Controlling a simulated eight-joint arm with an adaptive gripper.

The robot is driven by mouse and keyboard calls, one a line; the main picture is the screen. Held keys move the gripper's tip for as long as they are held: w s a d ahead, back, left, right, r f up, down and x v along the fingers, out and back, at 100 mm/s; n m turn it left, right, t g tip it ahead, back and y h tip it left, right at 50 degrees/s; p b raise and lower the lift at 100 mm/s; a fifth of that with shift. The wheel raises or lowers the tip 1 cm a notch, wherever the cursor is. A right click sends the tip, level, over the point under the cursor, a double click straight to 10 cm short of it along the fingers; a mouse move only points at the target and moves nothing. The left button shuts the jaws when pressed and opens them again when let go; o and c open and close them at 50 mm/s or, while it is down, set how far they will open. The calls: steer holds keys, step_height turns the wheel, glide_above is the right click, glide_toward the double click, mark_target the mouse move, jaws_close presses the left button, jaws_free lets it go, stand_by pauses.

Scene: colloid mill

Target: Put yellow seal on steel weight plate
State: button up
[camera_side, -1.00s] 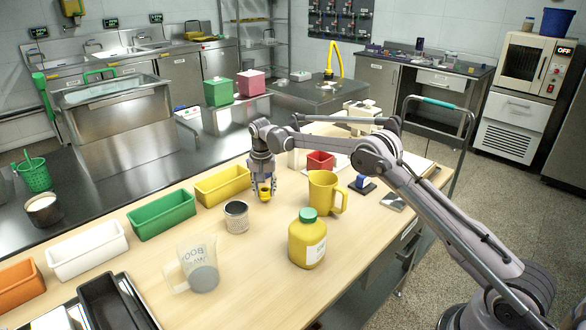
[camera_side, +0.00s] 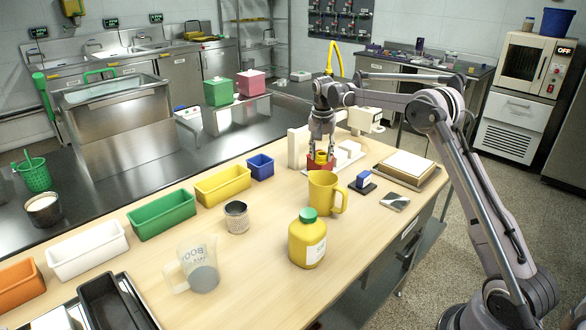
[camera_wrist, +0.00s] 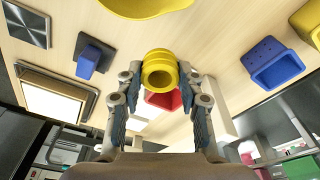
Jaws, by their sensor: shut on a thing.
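The yellow seal (camera_side: 321,157) is a short ring with a round hole; it also shows in the wrist view (camera_wrist: 159,72). My gripper (camera_wrist: 160,80) is shut on it, one finger on each side. In the side view my gripper (camera_side: 321,152) holds it up over or near the small red bin (camera_side: 316,167), behind the yellow jug. A small square steel plate (camera_side: 396,202) lies flat and bare at the table's right edge, well to the right of the seal. It shows at the upper left of the wrist view (camera_wrist: 27,22).
The yellow jug (camera_side: 322,190), a blue block on a dark base (camera_side: 362,182) and a white-topped tray (camera_side: 405,166) stand near the plate. A yellow bottle (camera_side: 307,242) is in front. Blue (camera_side: 260,167) and yellow (camera_side: 222,186) bins line the back edge.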

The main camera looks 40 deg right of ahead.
steer(key=s+d+r+m, duration=0.1)
steer(key=s+d+m, duration=0.2)
steer(key=s+d, duration=1.1)
steer(key=s+d+m+g, duration=0.1)
steer(key=s+m, duration=0.2)
steer(key=s, duration=1.6)
glide_above(396, 199)
steer(key=f, duration=0.7)
steer(key=shift+s+a+f, duration=0.1)
steer(key=shift+a+f, duration=0.15)
steer(key=shift+a, duration=0.15)
steer(key=shift+f, duration=2.05)
steer(key=o, duration=0.9)
steer(key=shift+f, duration=0.1)
steer(key=shift+o, duration=0.2)
